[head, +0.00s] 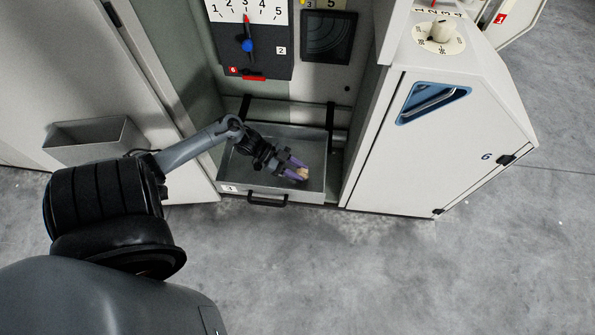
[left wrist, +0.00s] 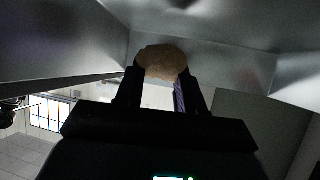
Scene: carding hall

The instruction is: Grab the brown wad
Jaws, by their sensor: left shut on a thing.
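The brown wad (head: 302,174) is a small tan lump at the tips of my left gripper (head: 297,170) in the head view. In the left wrist view the wad (left wrist: 162,62) sits between the two fingertips, and the left gripper (left wrist: 160,85) is shut on it. The gripper and wad are within the outline of the open metal drawer (head: 262,187) marked 3. The head view does not clearly show whether the wad touches the drawer floor. My right gripper is not in view.
The drawer has a black front handle (head: 267,200). A panel (head: 250,45) with a numbered scale is above it. A white cabinet (head: 435,140) marked 6 stands close on the right, and a grey bin (head: 92,144) is at left. The floor in front is clear.

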